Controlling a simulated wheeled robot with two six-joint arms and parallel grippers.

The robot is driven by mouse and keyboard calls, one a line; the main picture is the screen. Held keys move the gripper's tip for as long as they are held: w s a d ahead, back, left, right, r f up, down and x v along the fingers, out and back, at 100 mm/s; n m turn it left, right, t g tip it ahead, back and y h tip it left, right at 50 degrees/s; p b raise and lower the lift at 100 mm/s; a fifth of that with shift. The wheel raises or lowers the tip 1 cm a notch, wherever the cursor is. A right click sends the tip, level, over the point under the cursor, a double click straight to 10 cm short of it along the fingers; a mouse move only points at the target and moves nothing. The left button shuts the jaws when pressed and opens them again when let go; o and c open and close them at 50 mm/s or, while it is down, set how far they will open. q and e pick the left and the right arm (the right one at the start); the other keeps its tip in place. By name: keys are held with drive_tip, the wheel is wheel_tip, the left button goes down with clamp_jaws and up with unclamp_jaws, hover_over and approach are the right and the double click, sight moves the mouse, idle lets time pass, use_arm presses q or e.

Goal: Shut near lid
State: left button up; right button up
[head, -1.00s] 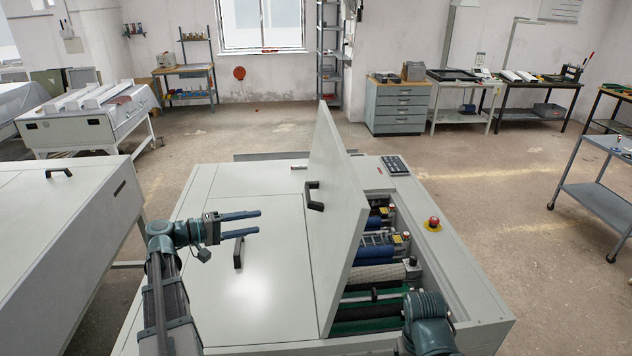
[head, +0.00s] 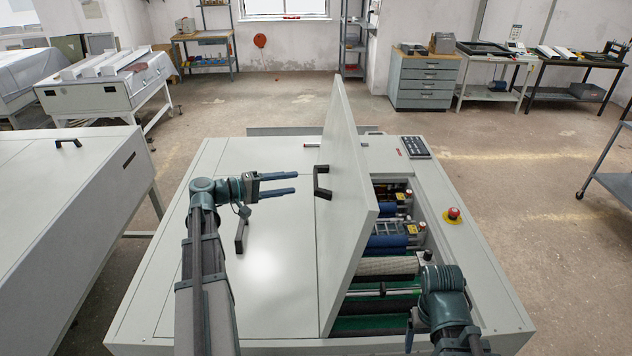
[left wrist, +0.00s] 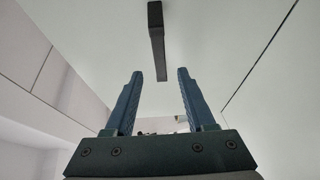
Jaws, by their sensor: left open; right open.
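The near lid (head: 345,215) is a pale grey panel standing raised, nearly upright, on the plate processor (head: 490,260). Its black handle (head: 320,183) is on the face toward my left gripper. My left gripper (head: 296,182) is open and empty, a little left of this handle, with its fingers pointing right. In the left wrist view the two blue fingers (left wrist: 160,75) are apart, with a black handle (left wrist: 157,40) beyond them. My right arm is at the lower right, over the open bay with rollers (head: 385,267); its fingertips are not clearly visible.
A flat closed panel with a black handle (head: 241,232) lies left of the lid. A red emergency button (head: 453,214) and a keypad (head: 415,147) are on the right side. Another grey machine (head: 60,215) stands at the left.

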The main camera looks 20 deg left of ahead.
sight(316, 180)
use_arm(q)
drive_tip(key=b+x, duration=0.1)
drive_tip(key=x, duration=0.7)
drive_tip(key=shift+w+d, duration=0.25)
drive_tip(key=shift+d, duration=0.05)
clamp_jaws()
drive_tip(key=shift+f, duration=0.1)
idle(1.0)
